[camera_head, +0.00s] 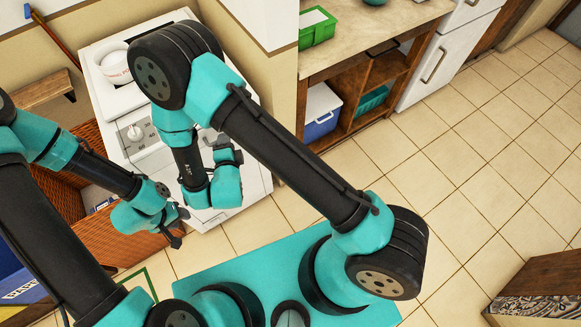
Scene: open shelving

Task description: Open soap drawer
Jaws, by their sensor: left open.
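The white washing machine (122,106) stands at the upper left, with a round dial (134,133) on its control panel. I cannot make out the soap drawer; my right arm covers part of the machine's top and front. My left gripper (176,226) is open and empty, low in front of the machine and apart from the panel. My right gripper (226,150) is close in front of the machine's right part. Its fingers are small and partly hidden, so I cannot tell its jaw state or whether it touches anything.
A white bowl (115,68) sits on the machine. A wicker basket (122,247) stands left of it, near my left arm. A wooden counter (385,32) with a green crate (316,27) and a blue-and-white box (321,112) is to the right. The tiled floor (480,170) is clear.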

